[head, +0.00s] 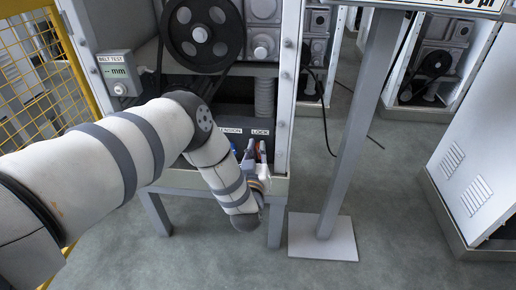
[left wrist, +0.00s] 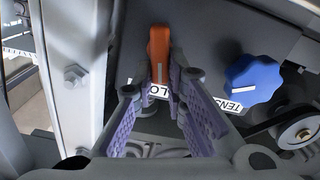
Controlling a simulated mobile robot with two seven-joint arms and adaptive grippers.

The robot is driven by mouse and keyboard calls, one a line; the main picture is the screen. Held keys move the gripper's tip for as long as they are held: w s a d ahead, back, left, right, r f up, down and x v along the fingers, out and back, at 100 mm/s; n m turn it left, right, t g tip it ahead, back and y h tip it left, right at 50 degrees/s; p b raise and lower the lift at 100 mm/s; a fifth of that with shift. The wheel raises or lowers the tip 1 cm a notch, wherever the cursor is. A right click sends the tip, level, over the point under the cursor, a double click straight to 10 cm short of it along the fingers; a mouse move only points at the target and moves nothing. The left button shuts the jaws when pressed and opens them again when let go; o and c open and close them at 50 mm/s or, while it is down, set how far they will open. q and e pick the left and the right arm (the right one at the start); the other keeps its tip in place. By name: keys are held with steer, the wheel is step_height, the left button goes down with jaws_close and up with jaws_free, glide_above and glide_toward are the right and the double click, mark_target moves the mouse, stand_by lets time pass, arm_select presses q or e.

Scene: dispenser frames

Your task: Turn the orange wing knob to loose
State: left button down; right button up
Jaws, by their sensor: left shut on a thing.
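The orange wing knob (left wrist: 158,48) shows in the left wrist view, on the dark panel above a label partly hidden by my fingers. My left gripper (left wrist: 160,82) has its purple-padded fingertips on either side of the knob's near end and is shut on it. In the head view my left gripper (head: 256,156) reaches the panel below the LOCK label (head: 261,132), and the knob is mostly hidden there. My right gripper is in neither view.
A blue knob (left wrist: 252,80) sits beside the orange one, by the TENSION label. A belt wheel (head: 203,33) is above the panel. A grey post (head: 357,125) stands right of the frame. A BELT TEST box (head: 119,73) is at the left.

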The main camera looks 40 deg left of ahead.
arm_select(q)
steer(key=n, duration=0.3)
steer(key=shift+s+a+n+p, duration=0.1)
steer(key=shift+a+n+p, duration=0.2)
steer(key=shift+n, duration=0.1)
steer(key=n, duration=0.3)
steer(key=shift+s+a+f, duration=0.1)
steer(key=shift+a+f, duration=0.1)
steer(key=shift+f, duration=0.05)
steer(key=n, duration=0.4)
steer(key=shift+a+f, duration=0.15)
steer(key=shift+f, duration=0.1)
steer(key=shift+s+f+n+b, duration=0.1)
steer(key=shift+f+n+b, duration=0.1)
steer(key=shift+n, duration=0.85)
steer(key=shift+f+n+b, duration=0.1)
steer(key=shift+n+b, duration=0.05)
steer(key=shift+n, duration=0.9)
steer(key=c, duration=1.6)
jaws_free()
steer(key=shift+f, duration=0.1)
